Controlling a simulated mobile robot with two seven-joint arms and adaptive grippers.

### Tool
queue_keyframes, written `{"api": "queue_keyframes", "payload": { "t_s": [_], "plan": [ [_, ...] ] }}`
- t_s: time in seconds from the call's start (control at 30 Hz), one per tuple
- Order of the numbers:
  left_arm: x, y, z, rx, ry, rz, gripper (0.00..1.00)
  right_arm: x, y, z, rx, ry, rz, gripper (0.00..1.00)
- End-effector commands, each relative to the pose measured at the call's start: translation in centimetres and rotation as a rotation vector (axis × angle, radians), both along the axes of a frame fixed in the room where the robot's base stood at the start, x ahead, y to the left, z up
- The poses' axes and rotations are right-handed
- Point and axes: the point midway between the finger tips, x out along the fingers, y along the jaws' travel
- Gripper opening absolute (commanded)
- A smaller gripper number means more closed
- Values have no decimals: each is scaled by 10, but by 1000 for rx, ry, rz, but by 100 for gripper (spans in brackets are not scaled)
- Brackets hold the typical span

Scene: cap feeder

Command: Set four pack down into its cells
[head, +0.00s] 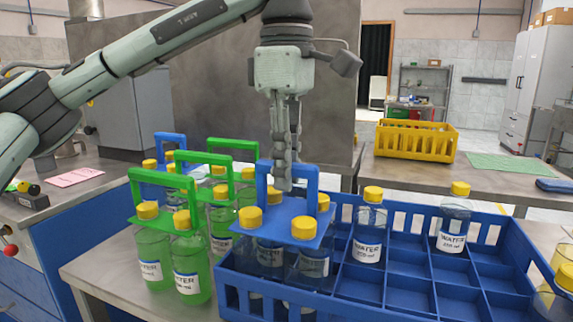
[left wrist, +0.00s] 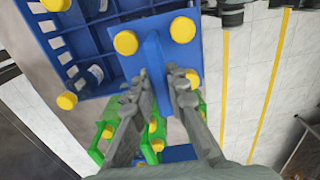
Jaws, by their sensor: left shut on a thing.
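My left gripper (head: 283,185) is shut on the handle of a blue four pack (head: 300,218). The pack has yellow caps and clear bottles labelled WATER. It is upright at the left end of the blue crate (head: 345,305), with its bottles' lower parts behind the crate's front wall. I cannot tell whether they rest on the cell floor. In the left wrist view the gripper fingers (left wrist: 158,85) straddle the handle of the blue carrier (left wrist: 152,58), with the crate (left wrist: 85,38) beyond. My right gripper is not in view.
Single bottles (head: 368,238) (head: 454,225) stand in other crate cells; several cells are empty. Green packs (head: 172,250) stand close left of the crate, with another blue pack (head: 150,177) behind. A yellow crate (head: 415,142) is on the back table. Capped bottles (head: 562,262) show at the right edge.

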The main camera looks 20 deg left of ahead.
Motion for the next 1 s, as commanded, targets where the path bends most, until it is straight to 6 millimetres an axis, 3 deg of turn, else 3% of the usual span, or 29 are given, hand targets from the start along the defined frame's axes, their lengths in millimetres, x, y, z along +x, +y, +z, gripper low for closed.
{"api": "queue_keyframes", "payload": {
  "t_s": [0.43, 0.47, 0.63, 1.0],
  "plan": [
    [0, 0, -6, -3, -4, 0, 0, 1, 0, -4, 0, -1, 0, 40],
    [0, 0, -5, -3, -4, 0, 17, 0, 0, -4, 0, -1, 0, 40],
    [0, 0, -6, -2, -3, 0, 38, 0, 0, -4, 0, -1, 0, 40],
    [0, 0, -4, 1, 0, 1, 38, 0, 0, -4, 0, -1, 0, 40]
  ]
}}
